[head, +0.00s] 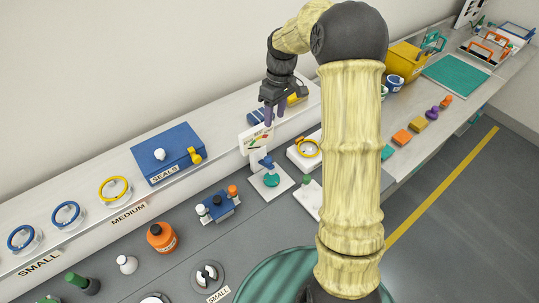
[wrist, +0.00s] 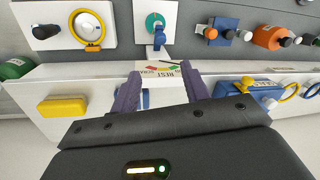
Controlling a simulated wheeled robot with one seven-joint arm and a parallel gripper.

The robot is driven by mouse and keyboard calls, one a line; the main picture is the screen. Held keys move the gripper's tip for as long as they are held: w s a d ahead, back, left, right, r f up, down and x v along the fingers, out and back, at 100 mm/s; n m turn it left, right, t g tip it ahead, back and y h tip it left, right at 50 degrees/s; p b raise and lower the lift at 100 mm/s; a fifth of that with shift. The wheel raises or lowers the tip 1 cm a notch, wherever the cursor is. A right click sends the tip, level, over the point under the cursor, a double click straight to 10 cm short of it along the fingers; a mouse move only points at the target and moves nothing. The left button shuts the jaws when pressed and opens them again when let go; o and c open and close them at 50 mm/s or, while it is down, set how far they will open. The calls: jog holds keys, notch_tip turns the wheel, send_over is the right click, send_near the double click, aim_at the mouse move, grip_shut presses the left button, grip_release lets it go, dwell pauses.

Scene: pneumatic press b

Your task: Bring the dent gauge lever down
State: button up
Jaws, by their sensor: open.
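A blue lever (head: 265,161) stands over a teal disc (head: 271,180) on a white plate, with an upright white card (head: 256,140) carrying a coloured scale behind it. I take this to be the dent gauge; no label on it is readable. In the wrist view the blue lever (wrist: 159,38) points toward the card (wrist: 161,70), which shows upside-down lettering. My gripper (head: 274,112) is open and empty, above and behind the card. In the wrist view its purple fingers (wrist: 160,80) flank the card, apart from the lever; contact with the card cannot be told.
A white plate with a yellow-ringed dial (head: 308,148) stands right of the gauge. A blue box marked SEALS (head: 167,153) is on the raised ledge to the left. A small blue block with knobs (head: 218,206) stands left of the gauge. My arm hides part of the bench.

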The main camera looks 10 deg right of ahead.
aim_at(269, 157)
jog(key=shift+f, duration=0.1)
jog(key=f+p, duration=0.1)
jog(key=f, duration=0.4)
jog(key=s+a+f+p, duration=0.1)
jog(key=f+p, duration=0.1)
jog(key=f, duration=0.4)
jog(key=a+f+p, duration=0.1)
jog(key=f, duration=0.5)
jog(key=shift+s, duration=0.35)
jog(key=shift+c, duration=0.5)
grip_shut()
